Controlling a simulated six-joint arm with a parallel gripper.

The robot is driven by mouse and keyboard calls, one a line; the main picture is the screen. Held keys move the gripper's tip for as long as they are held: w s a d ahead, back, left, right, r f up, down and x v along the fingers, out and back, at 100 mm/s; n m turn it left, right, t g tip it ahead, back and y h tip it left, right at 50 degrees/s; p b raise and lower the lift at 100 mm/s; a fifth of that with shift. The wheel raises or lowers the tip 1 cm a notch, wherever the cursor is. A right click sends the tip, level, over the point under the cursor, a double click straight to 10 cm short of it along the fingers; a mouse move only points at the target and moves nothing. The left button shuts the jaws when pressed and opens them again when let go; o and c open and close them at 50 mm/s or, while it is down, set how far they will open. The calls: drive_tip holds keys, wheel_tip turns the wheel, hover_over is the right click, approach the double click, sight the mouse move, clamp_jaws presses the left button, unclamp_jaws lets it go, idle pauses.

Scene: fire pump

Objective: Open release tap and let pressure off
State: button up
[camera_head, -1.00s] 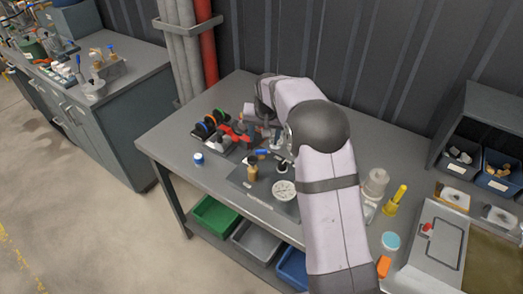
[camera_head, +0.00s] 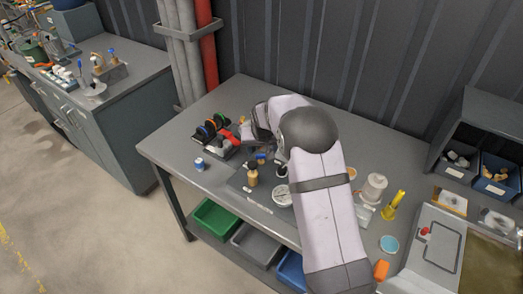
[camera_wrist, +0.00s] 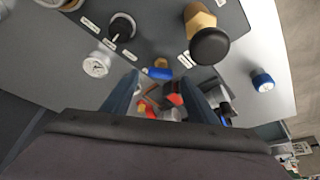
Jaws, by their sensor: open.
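The pump's dark base plate (camera_head: 240,186) lies on the bench, with white labels. On it stand a brass post (camera_head: 252,179) with a black knob on top in the wrist view (camera_wrist: 209,46), a black knob (camera_wrist: 121,27) and a small blue-handled piece (camera_wrist: 160,69). The blue piece also shows in the head view (camera_head: 261,156). A round white gauge (camera_head: 282,195) is partly covered by my arm. My gripper (camera_wrist: 158,82) is open, its two fingers on either side of the view just short of the blue piece. I cannot tell which piece is the release tap.
Clear jar (camera_head: 374,188), yellow tool (camera_head: 393,205) and orange block (camera_head: 381,270) stand right.

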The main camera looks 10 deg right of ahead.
drive_tip(key=shift+p+x, duration=0.3)
drive_tip(key=shift+x, duration=0.75)
drive_tip(key=c, duration=1.1)
drive_tip(key=shift+o, duration=0.2)
